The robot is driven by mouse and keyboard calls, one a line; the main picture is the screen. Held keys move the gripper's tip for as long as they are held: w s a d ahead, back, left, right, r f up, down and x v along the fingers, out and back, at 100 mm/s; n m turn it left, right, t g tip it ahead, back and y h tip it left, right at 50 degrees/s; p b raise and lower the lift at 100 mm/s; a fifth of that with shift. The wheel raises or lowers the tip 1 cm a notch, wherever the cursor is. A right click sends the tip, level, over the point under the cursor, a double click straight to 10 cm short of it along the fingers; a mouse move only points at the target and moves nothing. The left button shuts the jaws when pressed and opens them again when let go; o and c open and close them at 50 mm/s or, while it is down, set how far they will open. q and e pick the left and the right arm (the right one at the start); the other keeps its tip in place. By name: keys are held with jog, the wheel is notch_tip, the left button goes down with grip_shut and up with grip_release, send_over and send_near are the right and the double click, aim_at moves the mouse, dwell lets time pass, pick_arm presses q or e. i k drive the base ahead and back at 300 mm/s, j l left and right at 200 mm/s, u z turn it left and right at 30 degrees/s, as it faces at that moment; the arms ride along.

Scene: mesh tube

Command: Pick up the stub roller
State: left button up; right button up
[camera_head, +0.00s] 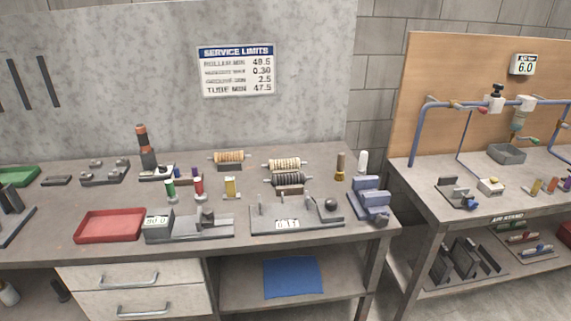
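Several rollers lie on the workbench (120,254), and I cannot tell by sight which is the stub roller. A tan roller (229,156) lies on a stand at the back middle. A cream ribbed roller (285,164) lies to its right. A dark ribbed roller (288,179) lies just in front of the cream one, on a small brown-topped block. Short upright cylinders stand nearby: one green (170,188), one red (198,187), one yellow (231,187) and one brown (340,165). Neither of my grippers is in view.
A red tray (110,226) and a fixture with a display (158,226) stand at the front left. A gauge fixture (296,217) stands at the front middle, with a blue-grey block device (370,198) to its right. A second bench (508,213) with pipes stands across a gap.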

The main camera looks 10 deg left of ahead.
aim_at(295, 163)
jog(key=i+j+z, duration=0.1)
jog(key=i, duration=0.4)
jog(key=i+j+z, duration=0.1)
jog(key=i, duration=0.4)
jog(key=i+j+z, duration=0.1)
jog(key=i, duration=0.4)
jog(key=j, duration=0.1)
